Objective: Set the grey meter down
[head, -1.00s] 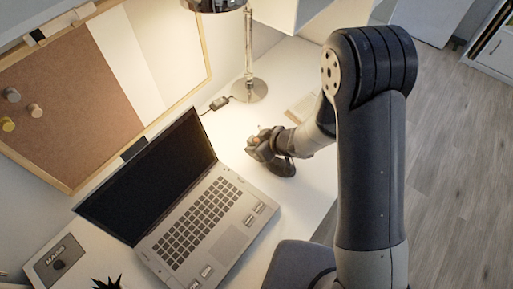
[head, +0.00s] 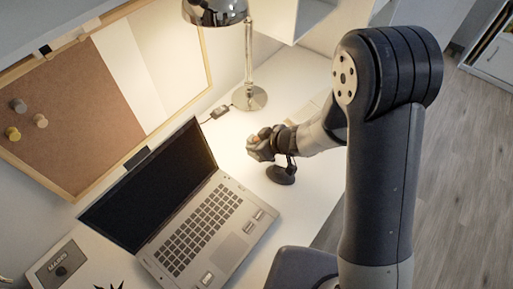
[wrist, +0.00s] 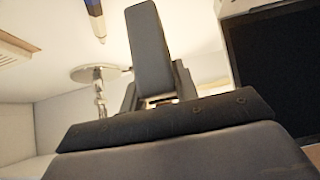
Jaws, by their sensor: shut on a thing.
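My gripper (head: 268,143) is at the end of my arm, over the white desk to the right of the laptop. A small grey piece (head: 257,151) shows at its fingertips; I take it for the grey meter, most of it hidden by the fingers. My gripper is shut on it. In the wrist view my gripper (wrist: 152,98) shows as dark grey parts that cover the middle, and the meter cannot be told apart there. Whether the meter touches the desk cannot be told.
A dark rounded shape (head: 281,175) lies just below my gripper. The open laptop (head: 205,225) is to the left. The chrome lamp's base (head: 250,98) stands behind. Bare white desk (head: 312,190) lies to the right, up to its edge.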

